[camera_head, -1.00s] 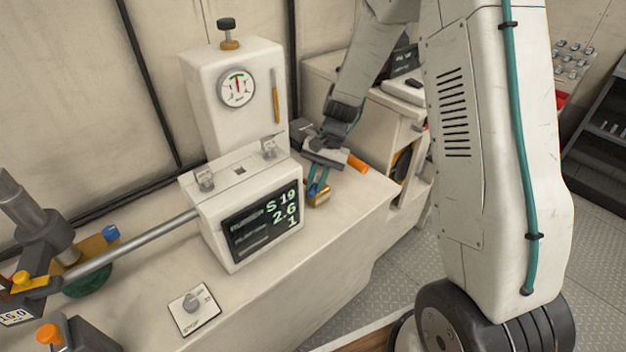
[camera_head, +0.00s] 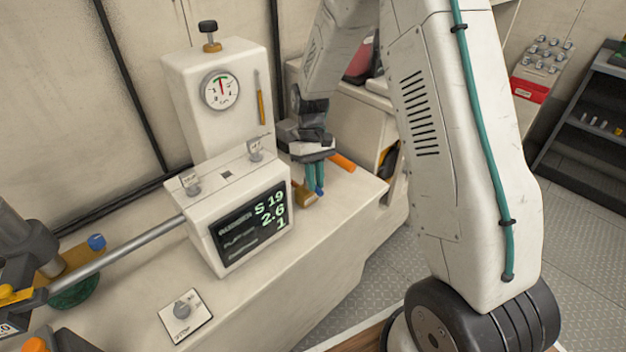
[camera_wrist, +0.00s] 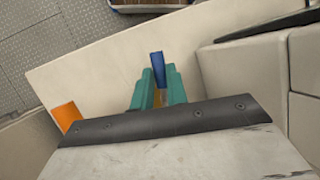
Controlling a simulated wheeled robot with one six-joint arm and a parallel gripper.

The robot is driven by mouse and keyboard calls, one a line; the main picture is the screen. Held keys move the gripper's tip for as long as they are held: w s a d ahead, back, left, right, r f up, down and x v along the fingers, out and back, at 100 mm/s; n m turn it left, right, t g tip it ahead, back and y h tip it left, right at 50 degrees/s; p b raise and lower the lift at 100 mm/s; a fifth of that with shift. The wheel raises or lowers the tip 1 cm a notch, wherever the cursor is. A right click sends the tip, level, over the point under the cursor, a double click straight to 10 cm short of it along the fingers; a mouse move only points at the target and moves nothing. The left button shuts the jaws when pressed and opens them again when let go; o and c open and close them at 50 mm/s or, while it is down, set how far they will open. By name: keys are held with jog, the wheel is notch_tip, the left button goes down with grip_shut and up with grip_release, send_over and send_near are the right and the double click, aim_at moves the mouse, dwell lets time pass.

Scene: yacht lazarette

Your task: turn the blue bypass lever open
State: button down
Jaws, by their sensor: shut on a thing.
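My gripper (camera_head: 314,178) has teal fingers and points down at the bench top. In the wrist view its fingers (camera_wrist: 157,88) are closed on both sides of the blue lever (camera_wrist: 157,65), whose flat end sticks out beyond the tips. A strip of the brass valve body (camera_wrist: 158,98) shows between the fingers. In the head view the brass valve (camera_head: 306,200) sits on the bench right of the display box, just below the fingertips. The lever is mostly hidden there by the fingers, so its exact angle cannot be told.
A blue knob (camera_head: 97,241) is far left. The bench front (camera_head: 350,215) is clear.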

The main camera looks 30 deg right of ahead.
jog(key=shift+w+d+n+h, duration=0.15)
jog(key=shift+d+n+h, duration=0.15)
jog(key=shift+n, duration=0.5)
jog(key=c, duration=1.4)
grip_release()
jog(key=v, duration=0.8)
jog(key=shift+f, duration=0.1)
